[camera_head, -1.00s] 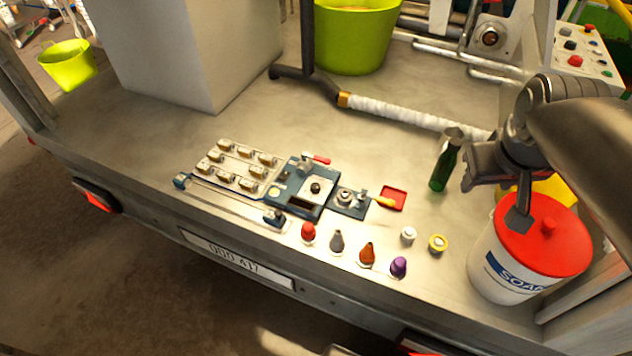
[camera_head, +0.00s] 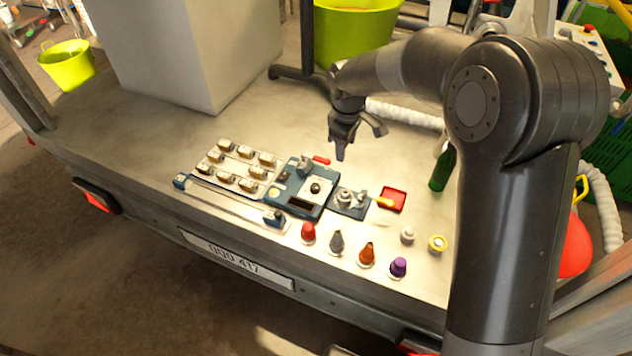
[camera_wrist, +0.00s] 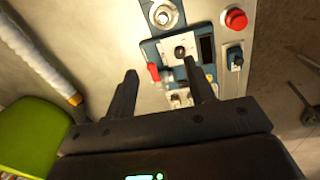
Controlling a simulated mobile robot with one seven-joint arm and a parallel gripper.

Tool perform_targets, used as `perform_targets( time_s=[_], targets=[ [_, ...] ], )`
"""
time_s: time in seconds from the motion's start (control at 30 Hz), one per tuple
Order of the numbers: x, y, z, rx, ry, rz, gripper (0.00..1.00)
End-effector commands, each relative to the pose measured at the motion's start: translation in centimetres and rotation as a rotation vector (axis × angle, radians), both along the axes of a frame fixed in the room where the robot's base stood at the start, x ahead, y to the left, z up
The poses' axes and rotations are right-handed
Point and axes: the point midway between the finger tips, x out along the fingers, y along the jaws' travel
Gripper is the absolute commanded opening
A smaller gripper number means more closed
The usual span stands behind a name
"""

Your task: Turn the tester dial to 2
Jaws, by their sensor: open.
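The tester (camera_head: 301,188) is a dark blue box on the trailer bed, with a pale plate and a black dial knob (camera_head: 316,188). In the wrist view the black dial knob (camera_wrist: 180,51) stands on the pale plate, beyond my fingertips, with a dark display window (camera_wrist: 207,48) beside it. The dial's numbers are too small to read. My gripper (camera_head: 355,145) hangs above and behind the tester, apart from it. In the wrist view my gripper (camera_wrist: 160,80) has its two fingers spread, with nothing between them.
A red lever (camera_wrist: 153,72) sticks out at the tester's edge. Coloured caps (camera_head: 367,254) stand in front. A green bottle (camera_head: 442,168) stands at the right.

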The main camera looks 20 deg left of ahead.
Motion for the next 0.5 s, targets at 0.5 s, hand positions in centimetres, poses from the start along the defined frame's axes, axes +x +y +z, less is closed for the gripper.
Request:
perform_targets(
  time_s=[0.5],
  targets=[
    [-0.7,8.4,-9.3,-0.028,0.072,0.263,0.50]
  ],
)
